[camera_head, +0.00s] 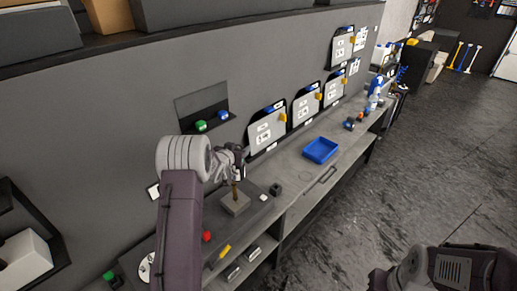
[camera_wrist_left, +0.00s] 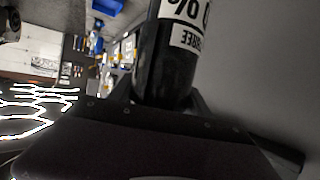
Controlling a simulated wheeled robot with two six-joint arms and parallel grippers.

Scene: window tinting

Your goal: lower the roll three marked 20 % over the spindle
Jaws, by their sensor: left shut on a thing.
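My left gripper (camera_head: 236,166) is shut on a black roll (camera_wrist_left: 165,72), which fills the upper middle of the left wrist view between the fingers. The roll has a white label with part of a "%" mark and letters that read as the end of "THREE"; the full number is cut off. In the head view the roll is mostly hidden by the gripper and wrist. The spindle (camera_head: 235,191) is a thin brownish post on a square grey block (camera_head: 235,205) on the bench. The gripper is just above it; whether the roll touches the post cannot be told.
The grey bench (camera_head: 290,190) runs along a wall. A blue tray (camera_head: 320,150), a small dark item (camera_head: 275,189) and a red-topped item (camera_head: 207,236) are on it. Labelled panels (camera_head: 266,130) stand against the wall. A shelf (camera_head: 203,108) holds green and blue items. My right arm shows at lower right.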

